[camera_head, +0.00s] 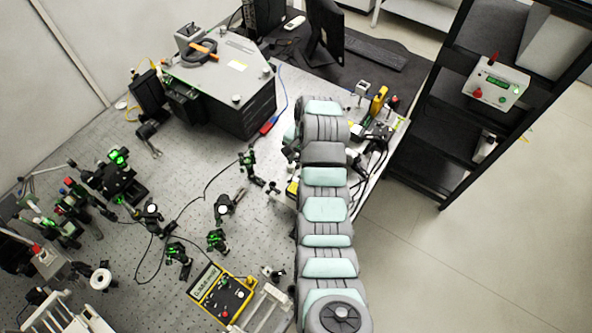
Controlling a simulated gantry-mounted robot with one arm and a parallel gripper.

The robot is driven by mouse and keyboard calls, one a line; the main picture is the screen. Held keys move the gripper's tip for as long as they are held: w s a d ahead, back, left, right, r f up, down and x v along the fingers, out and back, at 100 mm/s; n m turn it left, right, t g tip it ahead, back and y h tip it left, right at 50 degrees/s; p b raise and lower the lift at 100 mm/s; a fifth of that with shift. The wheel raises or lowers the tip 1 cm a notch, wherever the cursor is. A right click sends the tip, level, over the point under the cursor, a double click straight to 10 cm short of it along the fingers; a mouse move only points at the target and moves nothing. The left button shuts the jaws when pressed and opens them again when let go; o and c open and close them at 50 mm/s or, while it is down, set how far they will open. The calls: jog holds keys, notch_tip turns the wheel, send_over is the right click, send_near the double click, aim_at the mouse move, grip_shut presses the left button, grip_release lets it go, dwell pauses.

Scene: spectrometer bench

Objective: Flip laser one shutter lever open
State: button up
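I cannot make out the laser one shutter lever or tell which device is laser one. A white control box (495,81) with a green display and red parts sits on the dark rack at the right. Another small device with a red part (37,249) stands at the bench's left edge. My arm (326,209) reaches up from the bottom middle over the bench's right side. Its jointed grey and mint links hide what lies beneath. I cannot make out my gripper's fingers.
Several optic mounts with green glints (217,240) and loose black cables spread over the perforated bench (110,245). A yellow meter (222,295) lies near the front. A large dark box (226,87) and a monitor (326,40) stand at the back. Floor (480,240) is clear at right.

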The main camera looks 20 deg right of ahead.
aim_at(296, 170)
jog(key=shift+w+a+f+p, duration=0.2)
jog(key=shift+f+p, duration=0.15)
jog(key=shift+f, duration=0.9)
jog(key=shift+w+a+f+p, duration=0.15)
jog(key=shift+f+p, duration=0.2)
jog(key=shift+f, duration=0.85)
jog(key=shift+d, duration=0.1)
jog(key=shift+c, duration=0.4)
grip_shut()
